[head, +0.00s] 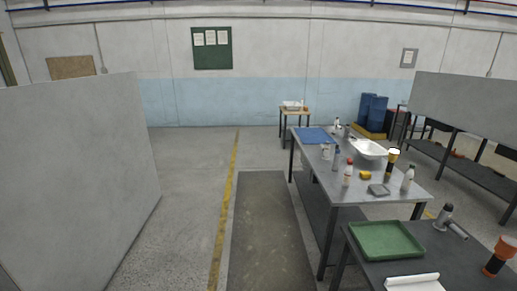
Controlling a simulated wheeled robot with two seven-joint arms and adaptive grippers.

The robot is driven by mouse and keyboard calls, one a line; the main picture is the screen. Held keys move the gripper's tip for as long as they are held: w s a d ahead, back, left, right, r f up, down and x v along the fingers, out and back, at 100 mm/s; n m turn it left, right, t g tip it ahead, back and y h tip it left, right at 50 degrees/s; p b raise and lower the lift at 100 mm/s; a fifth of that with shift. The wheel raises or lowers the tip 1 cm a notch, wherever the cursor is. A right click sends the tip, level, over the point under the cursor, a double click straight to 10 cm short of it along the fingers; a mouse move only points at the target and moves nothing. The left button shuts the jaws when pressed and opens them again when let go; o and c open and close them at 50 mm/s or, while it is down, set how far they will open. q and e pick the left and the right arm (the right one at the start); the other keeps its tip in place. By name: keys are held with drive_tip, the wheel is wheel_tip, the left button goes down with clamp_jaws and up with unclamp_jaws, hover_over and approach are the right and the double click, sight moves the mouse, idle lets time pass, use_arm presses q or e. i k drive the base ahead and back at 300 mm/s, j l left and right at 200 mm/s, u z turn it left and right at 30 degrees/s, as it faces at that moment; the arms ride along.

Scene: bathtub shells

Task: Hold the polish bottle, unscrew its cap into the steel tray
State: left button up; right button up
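Several small bottles stand on a long grey table. A white bottle with a reddish label (348,174) is near its front left edge, and another white bottle (408,180) is at its right end. A grey-blue bottle (336,160) stands farther back. I cannot tell which is the polish bottle; caps are too small to make out. A small grey square item (378,190) lies near the table's front, possibly the steel tray. Neither of my grippers shows in the head view.
A nearer dark table has a green tray (385,240). A grey panel (75,180) stands left. The floor left of the long table is clear.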

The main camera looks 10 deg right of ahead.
sight(347, 180)
drive_tip(key=i+z, duration=0.3)
drive_tip(key=i, duration=1.3)
drive_tip(key=i+j+z, duration=0.1)
drive_tip(key=i+z, duration=0.15)
drive_tip(key=i, duration=0.15)
drive_tip(key=i+j+z, duration=0.2)
drive_tip(key=i, duration=0.2)
drive_tip(key=i+z, duration=0.45)
drive_tip(key=i+j+z, duration=0.2)
drive_tip(key=z, duration=0.25)
drive_tip(key=i+j+z, duration=0.3)
drive_tip(key=z, duration=0.2)
